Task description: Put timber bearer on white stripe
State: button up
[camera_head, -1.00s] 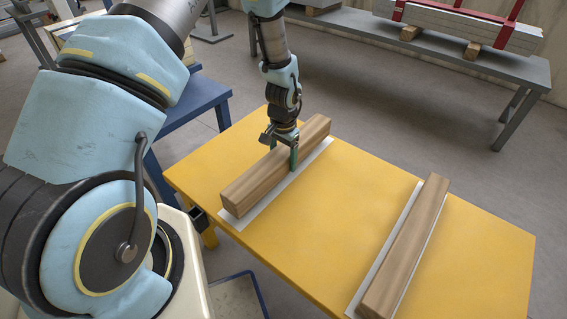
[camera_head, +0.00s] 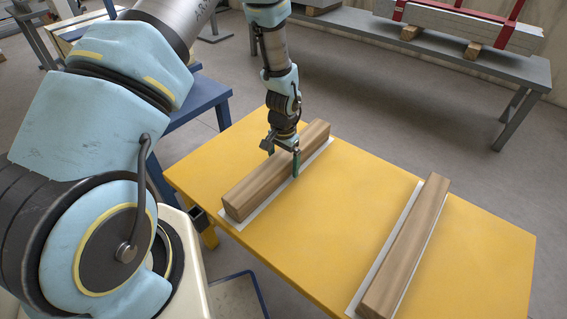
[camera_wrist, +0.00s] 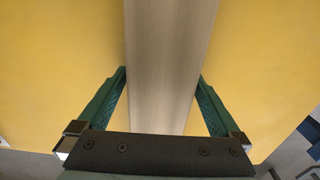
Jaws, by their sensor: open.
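A long brown timber bearer (camera_head: 270,176) lies at the left of the yellow table, resting along a white stripe (camera_head: 268,201) that shows as a thin strip at its right side and near end. My gripper (camera_head: 282,162) is open over the far half of this bearer, with one finger on each side of it. In the wrist view the bearer (camera_wrist: 165,60) runs between the two green fingers, with a gap to each near the bar of the gripper. The finger tips look close to its sides; contact is unclear.
A second timber bearer (camera_head: 405,250) lies at the right of the yellow table (camera_head: 330,230), along another white stripe (camera_head: 384,252). The tabletop between the bearers is clear. A grey bench (camera_head: 440,50) with strapped material stands behind. A blue table (camera_head: 195,105) stands at the back left.

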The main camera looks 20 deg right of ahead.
aim_at(283, 156)
notch_tip(283, 156, up, 12)
jog(key=shift+r, duration=0.15)
dwell(0.3)
jog(key=w+a+r+n, duration=0.1)
jog(key=a+r+n, duration=0.2)
jog(key=a+r, duration=0.35)
jog(key=w+a+r+n, duration=0.2)
jog(key=a+r, duration=0.1)
jog(key=a, duration=0.7)
jog(key=s+a+r+n, duration=0.3)
jog(key=a, duration=0.4)
jog(key=s+a+r+n+t, duration=0.1)
jog(key=s+a+r+n, duration=0.2)
jog(key=a, duration=0.3)
jog(key=shift+s+a+r+t, duration=0.25)
jog(key=shift+s+a+t, duration=0.1)
jog(key=shift+s, duration=0.15)
